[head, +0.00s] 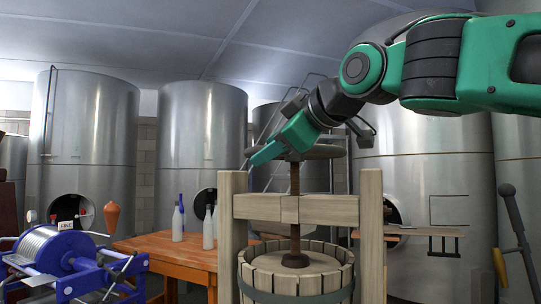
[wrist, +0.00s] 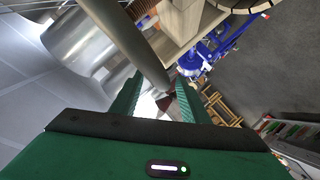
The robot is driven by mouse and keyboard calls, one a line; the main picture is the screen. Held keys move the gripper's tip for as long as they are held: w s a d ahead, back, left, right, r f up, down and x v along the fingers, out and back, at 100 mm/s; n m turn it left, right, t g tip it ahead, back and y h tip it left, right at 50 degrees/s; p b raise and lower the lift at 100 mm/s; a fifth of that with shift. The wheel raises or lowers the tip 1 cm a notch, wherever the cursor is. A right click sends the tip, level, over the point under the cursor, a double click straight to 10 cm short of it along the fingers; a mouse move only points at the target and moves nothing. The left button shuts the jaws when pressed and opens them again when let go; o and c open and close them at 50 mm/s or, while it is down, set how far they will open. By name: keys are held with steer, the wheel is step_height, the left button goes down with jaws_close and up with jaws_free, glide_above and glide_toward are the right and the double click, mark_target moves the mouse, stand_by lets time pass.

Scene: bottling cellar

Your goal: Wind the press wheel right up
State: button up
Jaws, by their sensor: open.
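The press wheel (head: 322,152) is a dark grey wheel on top of an upright brown screw (head: 295,182). The screw passes through the wooden crossbeam (head: 330,209) and down to the round plate (head: 295,261) over the slatted basket (head: 260,284). My green gripper (head: 262,153) is at the wheel's left side and hides part of it. In the wrist view, my gripper (wrist: 160,88) has its two fingers apart. A thick grey-brown bar (wrist: 142,50), apparently the wheel's rim, runs down toward the gap between them. I cannot tell whether the fingers touch it.
An orange table (head: 180,256) with several bottles (head: 208,228) stands left of the press. A blue machine (head: 75,262) is farther left. Large steel tanks (head: 90,140) line the back. A wooden post (head: 371,235) rises at the press's right.

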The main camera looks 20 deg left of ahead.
steer(key=shift+w+a+f, duration=0.2)
steer(key=shift+w+a, duration=0.2)
steer(key=shift+a, duration=0.15)
jaws_close()
